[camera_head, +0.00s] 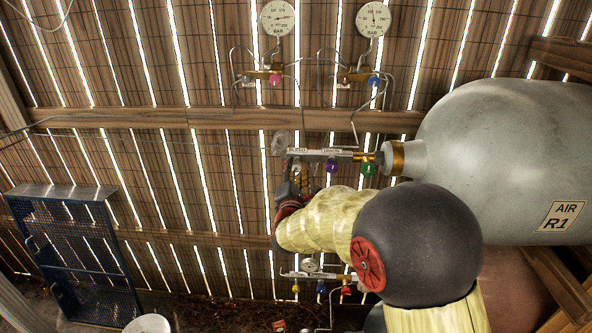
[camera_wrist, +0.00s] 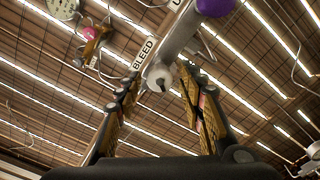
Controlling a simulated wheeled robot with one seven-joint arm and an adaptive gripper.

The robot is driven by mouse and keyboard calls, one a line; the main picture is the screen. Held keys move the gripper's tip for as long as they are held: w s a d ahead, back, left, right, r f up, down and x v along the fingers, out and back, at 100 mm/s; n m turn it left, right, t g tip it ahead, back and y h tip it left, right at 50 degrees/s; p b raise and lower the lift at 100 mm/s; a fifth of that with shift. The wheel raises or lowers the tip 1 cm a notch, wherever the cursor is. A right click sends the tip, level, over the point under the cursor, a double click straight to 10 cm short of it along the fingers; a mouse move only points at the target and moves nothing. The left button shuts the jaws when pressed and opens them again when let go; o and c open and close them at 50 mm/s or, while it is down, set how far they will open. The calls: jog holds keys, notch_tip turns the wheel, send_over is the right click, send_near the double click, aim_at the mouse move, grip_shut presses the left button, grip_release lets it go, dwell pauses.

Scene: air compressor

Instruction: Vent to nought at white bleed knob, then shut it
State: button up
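In the wrist view the white bleed knob (camera_wrist: 158,77) hangs under a metal pipe, beside a label (camera_wrist: 143,53) reading BLEED. My gripper (camera_wrist: 160,78) is open, with one finger on each side of the knob and gaps between. In the head view my gripper (camera_head: 296,178) is below the left end of the manifold (camera_head: 318,155), and its fingers are hard to make out. I cannot pick out the white knob there.
A purple knob (camera_head: 332,167) and a green knob (camera_head: 369,169) hang close to the right. The grey air tank R1 (camera_head: 490,150) fills the right side. Two large BAR gauges (camera_head: 279,18) (camera_head: 374,19) are above. A blue mesh cage (camera_head: 75,250) stands lower left.

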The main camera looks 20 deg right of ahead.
jog(key=shift+s, duration=0.1)
jog(key=v, duration=0.6)
jog(key=shift+d, duration=0.1)
dwell(0.5)
